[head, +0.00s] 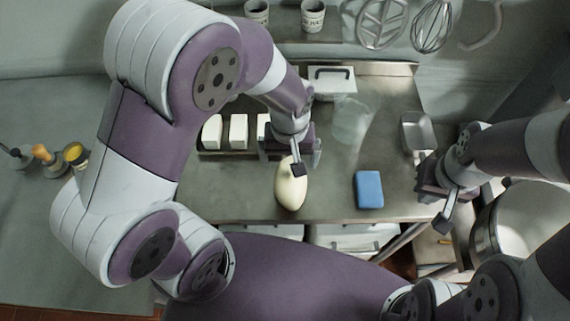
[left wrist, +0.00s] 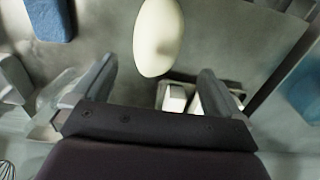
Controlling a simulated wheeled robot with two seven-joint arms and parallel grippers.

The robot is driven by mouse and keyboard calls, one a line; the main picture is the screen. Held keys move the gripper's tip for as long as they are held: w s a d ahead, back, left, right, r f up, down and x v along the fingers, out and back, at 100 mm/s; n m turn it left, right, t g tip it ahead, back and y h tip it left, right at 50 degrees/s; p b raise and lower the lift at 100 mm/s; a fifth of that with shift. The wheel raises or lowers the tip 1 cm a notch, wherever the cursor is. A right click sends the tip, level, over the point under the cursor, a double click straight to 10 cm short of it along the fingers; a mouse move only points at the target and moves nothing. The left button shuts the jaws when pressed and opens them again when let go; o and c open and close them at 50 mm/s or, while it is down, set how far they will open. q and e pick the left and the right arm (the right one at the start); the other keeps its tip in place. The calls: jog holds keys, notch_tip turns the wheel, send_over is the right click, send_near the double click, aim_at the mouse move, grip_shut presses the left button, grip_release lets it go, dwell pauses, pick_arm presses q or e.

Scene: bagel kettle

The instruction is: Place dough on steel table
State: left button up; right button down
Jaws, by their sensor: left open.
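The dough (head: 291,186) is a pale, smooth oval lump on the steel table (head: 325,195), near its front edge. It also shows in the left wrist view (left wrist: 158,38) at the top, beyond the fingers. My left gripper (head: 305,165) is just above and behind the dough in the head view, partly overlapping its far end. In the left wrist view my left gripper (left wrist: 155,85) is open with its fingers wide apart, and nothing is between the tips. My right gripper (head: 440,215) is at the table's right side, and its jaw gap is not clear.
A blue block (head: 368,190) lies right of the dough. White boxes (head: 238,131) stand in a rack behind left. A clear container (head: 350,122), a white lidded box (head: 331,82) and a metal pan (head: 417,132) are at the back. A large steel bowl (head: 520,215) is at the right.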

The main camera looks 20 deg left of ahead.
pick_arm(q)
jog(key=s+a+r+m+t, duration=0.1)
jog(key=s+a+r+m, duration=0.2)
jog(key=a+r, duration=0.2)
jog(key=a, duration=0.3)
jog(key=shift+s+r, duration=0.2)
jog(key=shift+r, duration=0.05)
jog(key=shift+a, duration=0.1)
